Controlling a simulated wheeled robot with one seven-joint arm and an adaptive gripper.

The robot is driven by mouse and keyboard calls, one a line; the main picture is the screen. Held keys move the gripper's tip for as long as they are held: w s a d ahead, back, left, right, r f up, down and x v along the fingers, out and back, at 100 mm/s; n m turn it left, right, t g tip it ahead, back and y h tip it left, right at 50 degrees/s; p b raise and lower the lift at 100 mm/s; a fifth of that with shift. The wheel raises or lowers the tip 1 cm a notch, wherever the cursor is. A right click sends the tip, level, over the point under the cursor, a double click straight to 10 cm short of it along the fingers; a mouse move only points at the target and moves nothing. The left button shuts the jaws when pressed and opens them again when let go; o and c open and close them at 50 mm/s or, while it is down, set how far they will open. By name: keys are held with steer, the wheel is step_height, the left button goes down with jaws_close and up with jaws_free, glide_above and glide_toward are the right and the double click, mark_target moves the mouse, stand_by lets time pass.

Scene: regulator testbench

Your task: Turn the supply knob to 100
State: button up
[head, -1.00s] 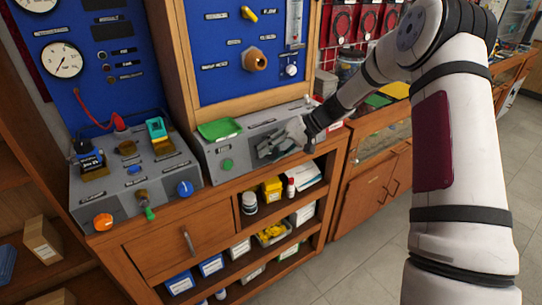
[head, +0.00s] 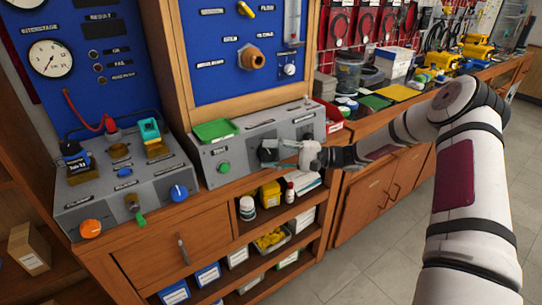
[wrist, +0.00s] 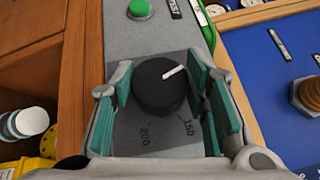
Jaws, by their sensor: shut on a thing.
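The black round knob (wrist: 158,88) with a white pointer line sits on a grey dial plate marked 150 and 200. In the wrist view its pointer is toward the upper right, away from both numbers. Any 100 mark is not visible. My gripper (wrist: 161,80) has its green-padded fingers on both sides of the knob, shut on it. In the head view my gripper (head: 287,153) reaches in from the right to the front of the grey panel (head: 222,153), and it partly hides the knob.
A green button (head: 224,167) and a green tray (head: 215,131) are on the same grey console. The left console carries an orange knob (head: 91,228) and a blue knob (head: 179,192). Shelves with boxes and bottles lie below.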

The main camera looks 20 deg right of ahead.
steer(key=m+t+y, duration=0.2)
steer(key=m+t, duration=0.1)
steer(key=shift+f+m, duration=0.1)
steer(key=shift+m, duration=0.3)
stand_by(0.5)
steer(key=o, duration=1.2)
steer(key=v, duration=1.2)
steer(key=shift+a+f, duration=0.1)
steer(key=shift+f, duration=0.15)
steer(key=shift+s+a+r, duration=0.1)
